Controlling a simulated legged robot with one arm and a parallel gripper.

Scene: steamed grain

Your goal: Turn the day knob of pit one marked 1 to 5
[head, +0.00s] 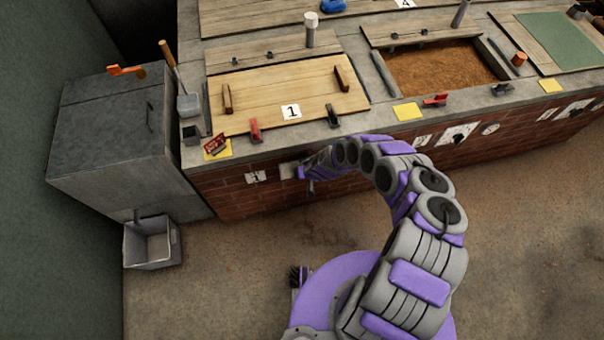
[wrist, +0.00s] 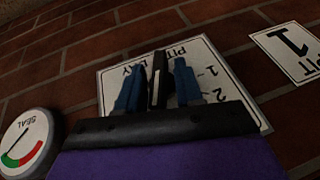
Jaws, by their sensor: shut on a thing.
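The day knob (wrist: 159,80) of pit one is dark with a pale stripe. It stands on a white plate (wrist: 218,72) that reads PIT DAY, with 1 and 2 visible, upside down in the wrist view. My gripper (wrist: 160,86) has its two blue fingers on either side of the knob and is shut on it. The fingers and palm hide the rest of the dial, so I cannot tell which number the knob points at. In the head view my gripper (head: 303,171) is at the brick front below the lid marked 1, and hides the knob.
A PIT 1 sign (wrist: 288,50) and a round SEAL gauge (wrist: 27,142) flank the plate. Above are a wooden lid (head: 300,85), a red clamp (head: 255,130) and a dark clamp (head: 332,116). A grey bin (head: 152,243) stands on the floor at left.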

